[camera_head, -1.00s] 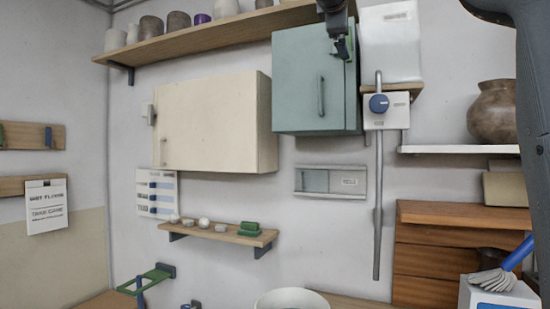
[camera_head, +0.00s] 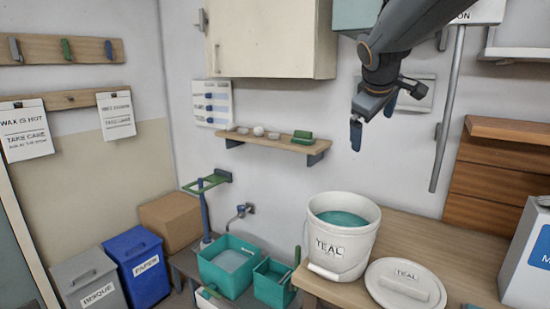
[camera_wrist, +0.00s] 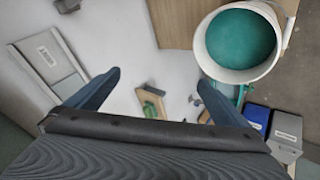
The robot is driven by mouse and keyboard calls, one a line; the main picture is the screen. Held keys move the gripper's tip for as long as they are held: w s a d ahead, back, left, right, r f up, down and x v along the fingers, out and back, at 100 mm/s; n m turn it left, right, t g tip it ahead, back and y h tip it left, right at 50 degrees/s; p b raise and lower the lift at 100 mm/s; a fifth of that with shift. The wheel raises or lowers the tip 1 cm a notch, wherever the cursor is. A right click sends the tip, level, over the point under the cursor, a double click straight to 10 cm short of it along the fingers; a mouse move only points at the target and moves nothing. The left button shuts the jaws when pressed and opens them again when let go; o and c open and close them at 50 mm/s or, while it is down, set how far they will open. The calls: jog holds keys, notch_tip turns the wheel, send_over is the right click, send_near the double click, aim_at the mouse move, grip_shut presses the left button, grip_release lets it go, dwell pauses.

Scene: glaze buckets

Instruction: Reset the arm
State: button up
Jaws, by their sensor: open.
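My gripper (camera_head: 373,118) hangs in the upper right of the head view, in front of the wall and above the bucket. Its two fingers (camera_wrist: 160,90) are spread apart with nothing between them in the wrist view. A white bucket labelled TEAL (camera_head: 340,247) stands upright on the wooden worktop, open, with teal glaze (camera_head: 342,218) inside. The bucket also shows at the upper right of the wrist view (camera_wrist: 200,45). Its TEAL lid (camera_head: 405,286) lies on the worktop to the right of it.
A small wall shelf (camera_head: 270,142) holds several small pieces. Teal tubs (camera_head: 228,266) stand left of the worktop (camera_head: 440,255). Grey and blue bins (camera_head: 137,266) and a cardboard box (camera_head: 170,220) are further left. A white box (camera_head: 527,262) stands at the right edge.

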jog(key=s+a+f+m+g+y+b, duration=0.1)
jog(key=s+a+f+m+g, duration=0.2)
jog(key=s+f, duration=1)
jog(key=s+a+f+m+g+y+b, duration=0.1)
jog(key=s+a+f+m+g+y, duration=0.1)
jog(key=s+f, duration=1.2)
notch_tip(320, 180, down, 7)
jog(key=shift+s+a+m+g+b, duration=0.3)
jog(key=shift+a+m+g, duration=0.45)
jog(key=shift+m, duration=0.45)
jog(key=shift+w+d, duration=0.1)
